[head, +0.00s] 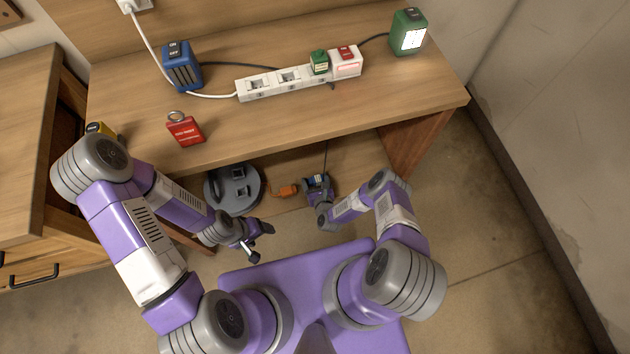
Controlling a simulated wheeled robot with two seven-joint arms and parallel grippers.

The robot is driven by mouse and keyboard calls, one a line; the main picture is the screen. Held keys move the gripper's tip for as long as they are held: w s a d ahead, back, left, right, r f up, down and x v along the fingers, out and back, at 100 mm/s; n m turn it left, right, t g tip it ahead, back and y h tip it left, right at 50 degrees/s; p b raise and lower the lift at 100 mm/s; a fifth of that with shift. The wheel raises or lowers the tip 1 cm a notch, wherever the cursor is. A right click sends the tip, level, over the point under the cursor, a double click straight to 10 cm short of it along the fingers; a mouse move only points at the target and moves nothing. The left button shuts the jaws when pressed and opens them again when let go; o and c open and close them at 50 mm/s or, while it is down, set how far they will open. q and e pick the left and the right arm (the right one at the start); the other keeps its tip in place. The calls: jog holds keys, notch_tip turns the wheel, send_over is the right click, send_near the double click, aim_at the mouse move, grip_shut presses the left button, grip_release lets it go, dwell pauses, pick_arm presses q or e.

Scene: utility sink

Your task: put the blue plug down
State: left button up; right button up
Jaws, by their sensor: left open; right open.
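The blue plug (317,179) shows as a small blue patch at the fingers of my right gripper (319,186), below the front edge of the bench. A thin dark cord runs up from it toward the bench. My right gripper is open around or beside the plug; I cannot tell whether they touch, or whether the plug rests on the surface below. The fingers hide part of it. My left gripper (262,243) is open and empty, in front of the bench.
On the bench (300,115) are a white power strip (289,79) with a green plug (319,62), a blue device (182,65), a green device (408,32) and a red lockout tag (185,128). Below, a grey reel (235,188) stands near an orange plug (287,191).

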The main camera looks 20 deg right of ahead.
jog(key=shift+s+d+f, duration=0.1)
jog(key=shift+d+f, duration=0.3)
jog(key=shift+d, duration=0.1)
jog(key=shift+r, duration=0.5)
jog(key=p+v, duration=0.4)
jog(key=v, duration=0.8)
jog(key=shift+a+r, duration=0.3)
jog(key=shift+r, duration=0.05)
